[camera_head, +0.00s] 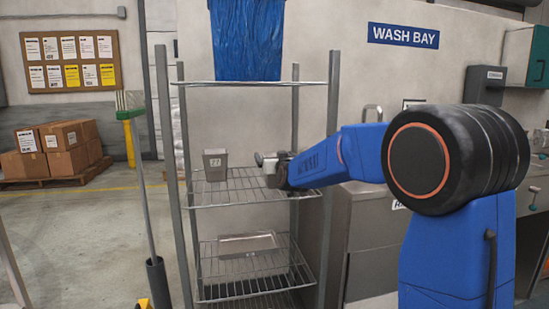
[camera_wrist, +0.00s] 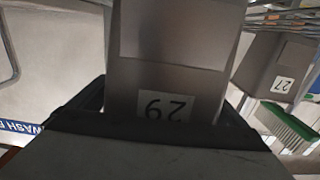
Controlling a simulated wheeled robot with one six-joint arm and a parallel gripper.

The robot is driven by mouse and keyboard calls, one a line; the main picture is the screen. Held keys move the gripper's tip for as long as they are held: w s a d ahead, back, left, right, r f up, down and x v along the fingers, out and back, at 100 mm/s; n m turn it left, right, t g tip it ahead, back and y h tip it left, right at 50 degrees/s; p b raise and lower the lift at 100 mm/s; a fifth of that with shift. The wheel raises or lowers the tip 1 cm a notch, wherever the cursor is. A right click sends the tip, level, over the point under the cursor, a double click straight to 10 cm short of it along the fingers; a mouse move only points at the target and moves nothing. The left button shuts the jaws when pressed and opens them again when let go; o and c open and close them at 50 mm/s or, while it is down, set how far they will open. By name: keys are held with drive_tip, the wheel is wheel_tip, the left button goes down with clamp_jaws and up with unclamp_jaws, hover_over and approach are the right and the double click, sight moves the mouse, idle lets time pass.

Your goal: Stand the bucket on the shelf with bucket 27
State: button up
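Bucket 27 (camera_head: 215,163) is a small grey bucket with a white label, upright on the upper wire shelf (camera_head: 245,193) of the metal rack. It also shows at the right of the wrist view (camera_wrist: 268,62). My gripper (camera_head: 268,165) is right of it, over the same shelf, with a gap between. In the wrist view another grey bucket (camera_wrist: 170,72), its label reading 29 upside down, sits between the dark fingers (camera_wrist: 165,110), which are shut on it.
A blue bin (camera_head: 247,40) stands on the rack's top shelf. A flat tray (camera_head: 247,244) lies on the lower shelf. Rack posts (camera_head: 331,130) stand near my arm. A green-headed broom (camera_head: 130,110) leans at the left. A steel cabinet (camera_head: 375,230) is at the right.

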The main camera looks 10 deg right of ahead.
drive_tip(key=s, duration=1.1)
drive_tip(key=s+d+f+g, duration=0.2)
drive_tip(key=s+f+g, duration=0.2)
drive_tip(key=s, duration=1.2)
drive_tip(key=s+d+f+g, duration=0.1)
drive_tip(key=s+f+g, duration=0.3)
drive_tip(key=s+f, duration=0.7)
drive_tip(key=s+d+f+g, duration=0.2)
drive_tip(key=s+f+g, duration=0.3)
drive_tip(key=s, duration=1.7)
wheel_tip(320, 180, down, 2)
drive_tip(key=shift+s+d+f, duration=0.15)
drive_tip(key=shift+d+f, duration=0.1)
drive_tip(key=shift+d, duration=0.05)
